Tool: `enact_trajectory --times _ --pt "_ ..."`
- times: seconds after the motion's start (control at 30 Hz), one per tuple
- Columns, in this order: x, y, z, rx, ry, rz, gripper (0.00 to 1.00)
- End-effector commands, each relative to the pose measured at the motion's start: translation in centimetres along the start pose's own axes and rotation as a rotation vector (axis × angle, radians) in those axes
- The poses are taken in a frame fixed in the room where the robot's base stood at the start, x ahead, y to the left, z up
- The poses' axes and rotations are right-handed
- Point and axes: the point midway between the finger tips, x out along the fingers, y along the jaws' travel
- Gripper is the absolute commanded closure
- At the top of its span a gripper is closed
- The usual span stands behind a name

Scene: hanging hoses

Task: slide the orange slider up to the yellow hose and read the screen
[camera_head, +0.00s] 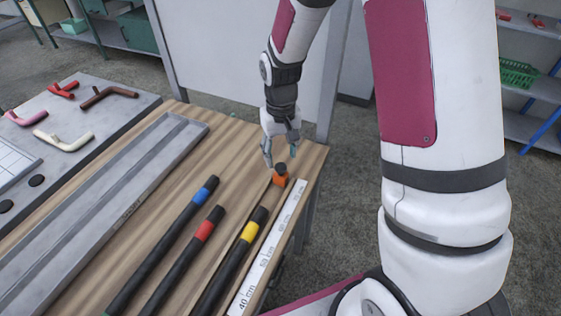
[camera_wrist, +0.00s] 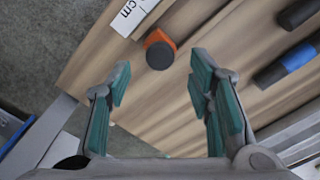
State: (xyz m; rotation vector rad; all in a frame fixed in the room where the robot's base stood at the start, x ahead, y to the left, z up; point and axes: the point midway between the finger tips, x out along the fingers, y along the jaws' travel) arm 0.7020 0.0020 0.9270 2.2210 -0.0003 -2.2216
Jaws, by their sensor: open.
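The orange slider (camera_head: 280,178), with a dark round knob on top, sits beside the white ruler strip (camera_head: 268,250) near the table's right end. It also shows in the wrist view (camera_wrist: 158,46), just beyond the fingers. The hose with the yellow band (camera_head: 250,232) lies along the ruler, its black tip a short way from the slider. My gripper (camera_head: 279,153) is open and empty above the table, close to the slider and not around it. In the wrist view its teal finger pads (camera_wrist: 160,95) stand apart. No screen is seen.
Hoses with a blue band (camera_head: 203,193) and a red band (camera_head: 206,230) lie left of the yellow one. A long grey tray (camera_head: 120,195) lies further left, beside a grey board with several bent pipes (camera_head: 65,140). Bare wood surrounds the slider's left side.

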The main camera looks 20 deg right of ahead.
Motion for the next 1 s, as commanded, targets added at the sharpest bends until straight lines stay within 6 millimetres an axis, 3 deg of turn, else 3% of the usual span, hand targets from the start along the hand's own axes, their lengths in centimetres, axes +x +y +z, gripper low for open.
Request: enact_trajectory --times 0.23,0.63,0.67,0.87,1.0 --pt "3.3 0.0 0.0 0.000 -0.002 0.000 0.52" --pt "4.0 0.0 0.0 0.000 0.000 0.000 0.52" --pt "4.0 0.0 0.0 0.000 0.000 0.000 0.55" --pt "4.0 0.0 0.0 0.000 0.000 0.000 1.00" --pt "4.0 0.0 0.0 0.000 0.000 0.000 1.00"
